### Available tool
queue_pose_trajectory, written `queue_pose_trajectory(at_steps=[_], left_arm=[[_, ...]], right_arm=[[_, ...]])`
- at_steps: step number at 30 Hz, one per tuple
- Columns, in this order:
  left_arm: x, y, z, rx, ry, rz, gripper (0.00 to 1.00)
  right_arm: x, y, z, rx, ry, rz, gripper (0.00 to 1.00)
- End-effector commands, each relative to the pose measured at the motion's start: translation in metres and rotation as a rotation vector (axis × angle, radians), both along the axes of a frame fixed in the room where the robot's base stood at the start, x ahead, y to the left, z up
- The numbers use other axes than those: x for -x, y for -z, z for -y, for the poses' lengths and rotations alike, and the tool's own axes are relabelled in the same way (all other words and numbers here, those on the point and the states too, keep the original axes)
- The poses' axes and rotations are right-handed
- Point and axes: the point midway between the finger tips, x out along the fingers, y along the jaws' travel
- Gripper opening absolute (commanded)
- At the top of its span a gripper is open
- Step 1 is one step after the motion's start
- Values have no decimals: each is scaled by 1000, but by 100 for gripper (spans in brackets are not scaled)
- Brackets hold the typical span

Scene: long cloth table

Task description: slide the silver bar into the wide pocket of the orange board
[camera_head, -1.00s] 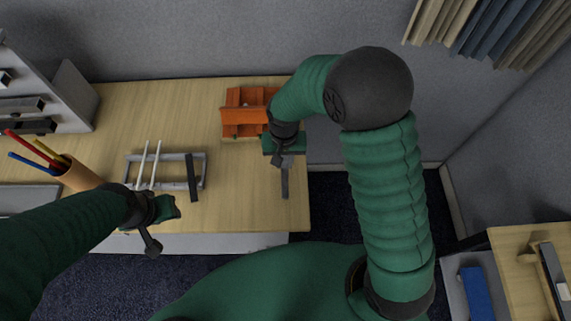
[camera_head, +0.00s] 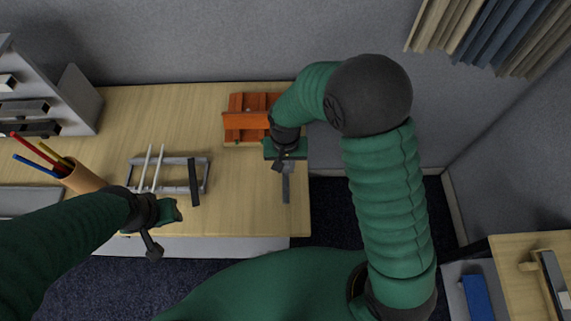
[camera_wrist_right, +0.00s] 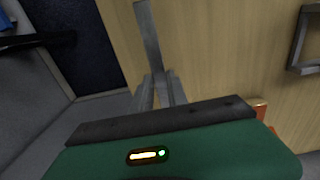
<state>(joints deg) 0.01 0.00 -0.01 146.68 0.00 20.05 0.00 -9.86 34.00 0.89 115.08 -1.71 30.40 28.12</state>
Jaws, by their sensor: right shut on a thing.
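The orange board (camera_head: 245,121) lies near the back right of the table, partly hidden behind my right forearm. It has raised ribs with gaps between them; I cannot tell which is the wide pocket. My right gripper (camera_head: 286,168) is in front of the board, near the table's right edge. It is shut on the silver bar (camera_head: 286,190), which sticks out toward the front, apart from the board. In the right wrist view the bar (camera_wrist_right: 148,35) extends from between the fingers (camera_wrist_right: 158,88). My left gripper (camera_head: 165,222) is over the table's front edge; its jaws are unclear.
A grey frame (camera_head: 208,176) with white rods and a dark bar (camera_head: 194,182) across it stands mid-table. A cup (camera_head: 84,179) of coloured sticks and a grey rack (camera_head: 60,98) are at the left. The table between frame and board is clear.

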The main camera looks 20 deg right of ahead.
Motion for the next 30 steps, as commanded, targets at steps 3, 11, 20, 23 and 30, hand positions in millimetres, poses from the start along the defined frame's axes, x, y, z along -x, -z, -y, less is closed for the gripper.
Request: queue_pose_trajectory(at_steps=[3, 11, 20, 23, 30], left_arm=[[0, 0, 0, 0, 0, 0, 36], [0, -4, 0, 0, 0, 0, 36], [0, -3, 0, 0, 0, 0, 36], [0, -3, 0, 0, 0, 0, 36], [0, -7, 0, 0, 0, 0, 36]], right_arm=[[0, 0, 0, 0, 0, 0, 0], [1, -1, 4, 0, 2, 0, 0], [1, 0, 4, 0, 1, 0, 0], [1, 0, 4, 0, 0, 0, 0], [1, -1, 4, 0, 0, 0, 0]])
